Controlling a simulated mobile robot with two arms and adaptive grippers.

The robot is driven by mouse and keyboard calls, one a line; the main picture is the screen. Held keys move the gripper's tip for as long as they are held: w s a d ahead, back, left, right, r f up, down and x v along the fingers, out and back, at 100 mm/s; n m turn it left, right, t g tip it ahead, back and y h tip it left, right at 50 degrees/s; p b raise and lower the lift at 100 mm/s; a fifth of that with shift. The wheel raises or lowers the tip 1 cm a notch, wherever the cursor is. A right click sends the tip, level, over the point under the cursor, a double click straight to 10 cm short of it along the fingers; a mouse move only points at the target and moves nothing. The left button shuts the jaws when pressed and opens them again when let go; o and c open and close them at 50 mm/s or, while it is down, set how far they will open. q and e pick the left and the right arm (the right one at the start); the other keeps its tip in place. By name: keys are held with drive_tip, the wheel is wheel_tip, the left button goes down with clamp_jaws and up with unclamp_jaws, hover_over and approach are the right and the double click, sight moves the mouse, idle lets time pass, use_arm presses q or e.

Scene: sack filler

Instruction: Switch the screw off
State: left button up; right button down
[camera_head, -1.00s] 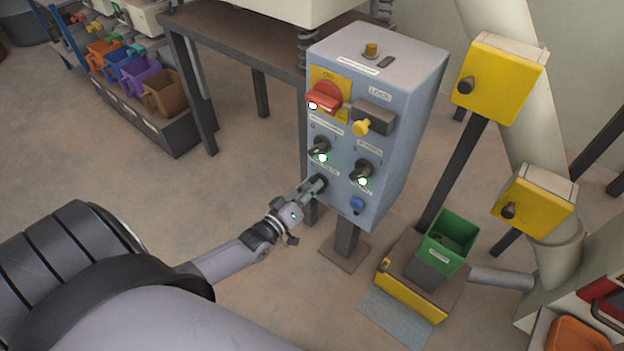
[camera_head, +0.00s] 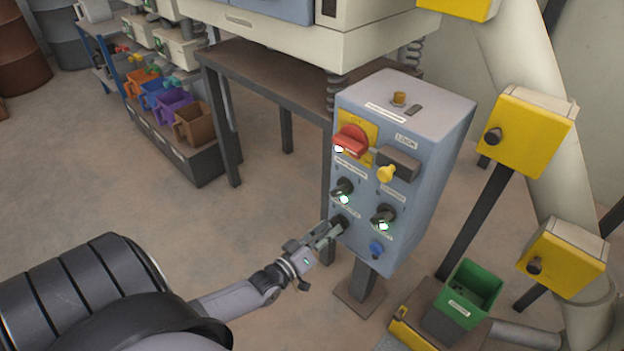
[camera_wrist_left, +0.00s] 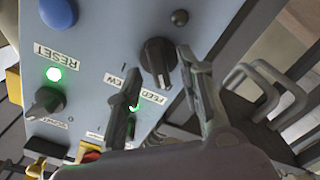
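The control box (camera_head: 425,170) is blue-grey and stands on a post. Its lowest left knob (camera_wrist_left: 157,60) is black, beside a partly hidden label reading "FEED" and "EW". My left gripper (camera_wrist_left: 160,68) is open, with one finger on each side of this knob; I cannot tell if they touch it. In the head view the gripper (camera_head: 333,231) reaches the box's front from the lower left, partly covering the knob (camera_head: 343,222). My right gripper is not in view.
Near the knob are an upper-left black knob (camera_head: 343,187) and a right one (camera_head: 383,213), both with lit green lamps, and a blue button (camera_head: 376,248). Higher are a red switch (camera_head: 351,141) and a yellow key-like knob (camera_head: 386,174). A green bin (camera_head: 473,290) stands right.

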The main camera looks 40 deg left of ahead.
use_arm(q)
drive_tip(key=s, duration=1)
drive_tip(key=shift+a, duration=0.4)
idle(1.5)
